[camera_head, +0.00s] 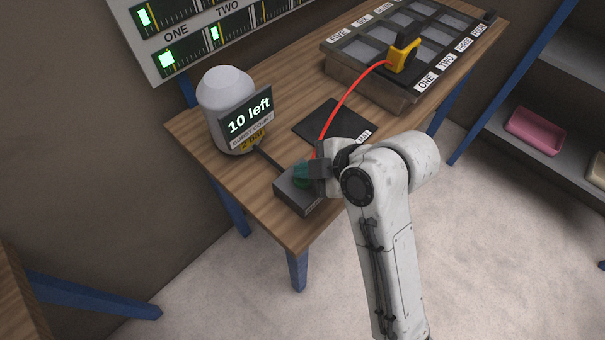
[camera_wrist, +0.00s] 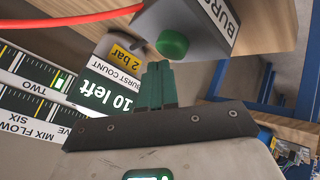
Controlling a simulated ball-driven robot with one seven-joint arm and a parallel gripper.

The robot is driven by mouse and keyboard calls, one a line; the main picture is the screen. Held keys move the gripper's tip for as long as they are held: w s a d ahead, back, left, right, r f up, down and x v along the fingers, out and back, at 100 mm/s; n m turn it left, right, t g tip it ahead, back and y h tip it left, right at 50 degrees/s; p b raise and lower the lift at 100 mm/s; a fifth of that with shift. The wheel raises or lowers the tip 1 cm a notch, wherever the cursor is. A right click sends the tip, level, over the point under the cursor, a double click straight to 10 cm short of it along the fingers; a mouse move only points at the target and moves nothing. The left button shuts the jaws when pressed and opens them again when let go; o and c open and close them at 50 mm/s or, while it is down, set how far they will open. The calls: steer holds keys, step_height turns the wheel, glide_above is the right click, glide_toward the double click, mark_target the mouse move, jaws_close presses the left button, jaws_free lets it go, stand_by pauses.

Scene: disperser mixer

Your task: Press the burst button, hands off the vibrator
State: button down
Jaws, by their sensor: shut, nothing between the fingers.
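The burst button is a green round cap (camera_wrist: 172,43) on a grey box labelled BURST in the wrist view. The box (camera_head: 297,203) sits at the table's near end in the head view, where my gripper largely hides the cap. My gripper (camera_head: 302,174) is shut and empty, over the box. Its teal fingertips (camera_wrist: 158,66) appear just short of the cap in the wrist view; I cannot tell whether they touch. A yellow and black device (camera_head: 404,54), likely the vibrator, sits on the compartment tray (camera_head: 375,85), away from my gripper.
A white canister (camera_head: 224,88) bears a display (camera_head: 250,117) reading "10 left", labelled BURST COUNT. A red hose (camera_head: 346,98) runs from the yellow device down towards my gripper. A black mat (camera_head: 336,122) lies behind the box. A panel of gauges (camera_head: 200,30) is on the wall.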

mark_target(306, 180)
steer(key=shift+f, duration=0.5)
stand_by(0.6)
steer(key=shift+r, duration=0.1)
steer(key=shift+r+p, duration=0.65)
steer(key=shift+r, duration=0.25)
steer(key=shift+r, duration=0.1)
step_height(306, 180, up, 5)
steer(key=p, duration=0.4)
steer(key=shift+p, duration=0.3)
stand_by(0.4)
